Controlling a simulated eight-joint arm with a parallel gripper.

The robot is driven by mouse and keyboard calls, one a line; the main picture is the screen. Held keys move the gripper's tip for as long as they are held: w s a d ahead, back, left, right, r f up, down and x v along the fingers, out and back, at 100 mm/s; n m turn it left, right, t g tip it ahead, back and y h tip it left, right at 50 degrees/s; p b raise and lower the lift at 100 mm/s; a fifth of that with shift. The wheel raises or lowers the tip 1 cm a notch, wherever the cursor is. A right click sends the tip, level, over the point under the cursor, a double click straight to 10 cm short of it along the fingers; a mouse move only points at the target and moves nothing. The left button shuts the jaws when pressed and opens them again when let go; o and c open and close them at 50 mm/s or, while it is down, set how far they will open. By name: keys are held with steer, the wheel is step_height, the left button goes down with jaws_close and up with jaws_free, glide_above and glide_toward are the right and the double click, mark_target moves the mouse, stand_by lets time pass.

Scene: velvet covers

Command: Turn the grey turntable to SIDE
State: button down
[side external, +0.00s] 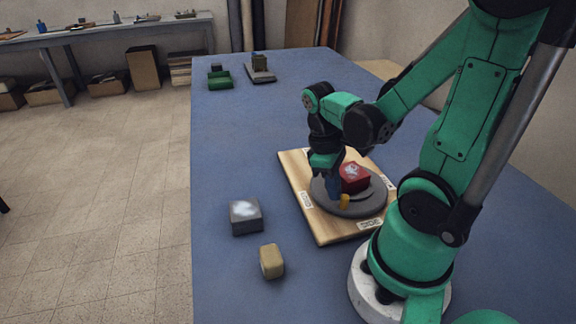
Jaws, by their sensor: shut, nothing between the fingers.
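The grey turntable (362,208) sits on a wooden board (297,175) on the blue table. White labels are fixed along the board's edges; one is at the near edge (369,224), one at the left edge (306,199). Their words are too small to read. A red box (354,177) with a pale mark on top rests on the turntable. A small yellow peg (344,201) stands at the turntable's near rim. My gripper (335,198) is shut and empty, pointing down over the turntable's left part, close beside the peg. I cannot tell whether it touches the peg.
A grey box (246,217) with a pale top and a tan block (271,261) stand on the table left of the board. A green block (219,79) and a grey tray (261,74) lie at the far end. The table's middle left is clear.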

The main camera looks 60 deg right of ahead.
mark_target(356, 208)
steer(key=shift+s, duration=0.15)
steer(key=shift+s+n+h, duration=0.15)
steer(key=shift+s+n, duration=0.25)
steer(key=shift+n, duration=0.35)
steer(key=shift+s+n+h, duration=0.15)
steer(key=shift+s+n, duration=0.2)
steer(key=shift+n, duration=0.4)
steer(key=shift+s+d+n+h, duration=0.15)
steer(key=shift+s+n, duration=0.25)
steer(key=shift+n, duration=0.25)
steer(key=shift+s+a+n+h, duration=0.15)
steer(key=shift+s+n, duration=0.2)
steer(key=shift+n, duration=0.3)
steer(key=shift+s+d+n, duration=0.1)
steer(key=shift+d+n, duration=0.05)
steer(key=shift+n, duration=0.15)
